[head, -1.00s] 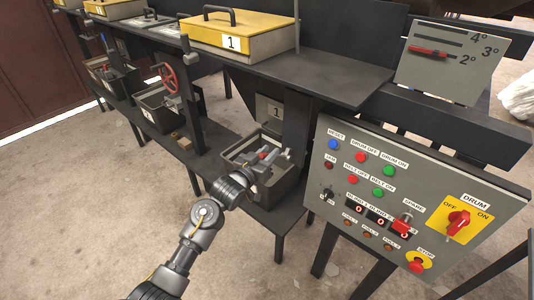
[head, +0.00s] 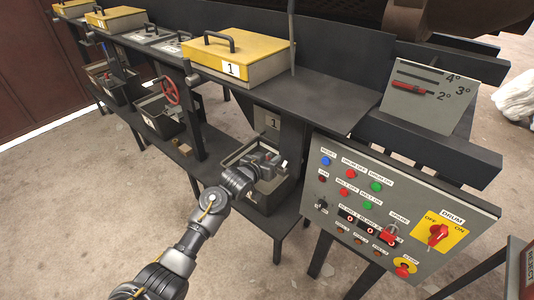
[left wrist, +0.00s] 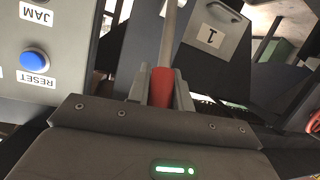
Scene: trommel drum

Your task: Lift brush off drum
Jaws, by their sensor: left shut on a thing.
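My left gripper (head: 274,163) is in front of the lower tub (head: 262,200) beside the control panel. In the left wrist view its two fingers (left wrist: 161,92) are shut on a red grip (left wrist: 162,84). A pale straight rod (left wrist: 171,35) runs up from this grip. Part of the dark brown drum (head: 460,15) shows at the top right. I cannot make out the brush. My right gripper is not in view.
The control panel (head: 390,215) with buttons and a red drum switch stands close on the right of the left gripper. A yellow-lidded box marked 1 (head: 240,57) sits on the shelf above. A scale plate (head: 432,97) is at the upper right. Open floor (head: 90,210) lies left.

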